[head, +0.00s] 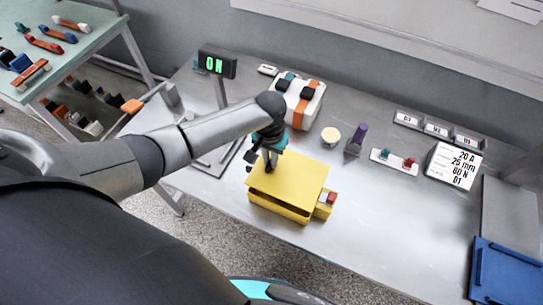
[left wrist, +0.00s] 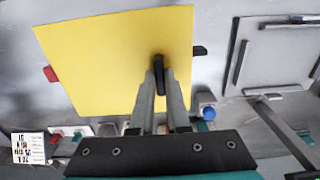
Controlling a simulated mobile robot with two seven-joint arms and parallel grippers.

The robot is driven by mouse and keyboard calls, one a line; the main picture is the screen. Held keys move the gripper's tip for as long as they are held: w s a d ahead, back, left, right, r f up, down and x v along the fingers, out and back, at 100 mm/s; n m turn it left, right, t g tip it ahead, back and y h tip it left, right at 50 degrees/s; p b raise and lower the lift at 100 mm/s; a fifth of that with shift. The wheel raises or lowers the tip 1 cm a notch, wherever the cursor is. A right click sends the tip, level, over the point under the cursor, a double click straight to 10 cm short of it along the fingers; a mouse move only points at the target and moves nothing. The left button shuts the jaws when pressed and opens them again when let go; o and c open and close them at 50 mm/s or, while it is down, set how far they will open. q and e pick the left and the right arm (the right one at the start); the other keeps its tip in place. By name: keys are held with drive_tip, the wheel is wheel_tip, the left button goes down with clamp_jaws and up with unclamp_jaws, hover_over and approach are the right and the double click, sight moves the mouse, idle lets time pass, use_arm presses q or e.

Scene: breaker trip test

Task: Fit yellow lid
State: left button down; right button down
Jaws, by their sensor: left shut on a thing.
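The yellow lid (head: 297,178) is a flat square plate over a yellow box (head: 278,208) near the table's front edge. A dark line shows between lid and box along the front, and I cannot tell whether the lid is fully seated. My left gripper (head: 269,163) is over the lid's back left part. In the left wrist view my left gripper (left wrist: 160,78) is shut on the lid's small black handle, and the lid (left wrist: 105,60) hides the box below. A red and white part (head: 330,198) sticks out at the box's right side. My right gripper is not seen.
Behind stand a white case with an orange band (head: 300,100), a cream round knob (head: 331,136) and a purple-handled tool (head: 356,138). An "ON" display (head: 216,65) stands at the back left. A blue tray (head: 508,272) lies at the right. The table's front right is clear.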

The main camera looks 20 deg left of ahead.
use_arm(q)
drive_tip(key=shift+r+p, duration=0.1)
drive_tip(key=shift+p, duration=0.35)
drive_tip(key=shift+f+b, duration=1.45)
drive_tip(key=shift+f, duration=1.3)
drive_tip(key=c, duration=0.8)
unclamp_jaws()
wheel_tip(320, 180, up, 15)
drive_tip(key=shift+r+p, duration=0.1)
drive_tip(key=shift+p, duration=0.85)
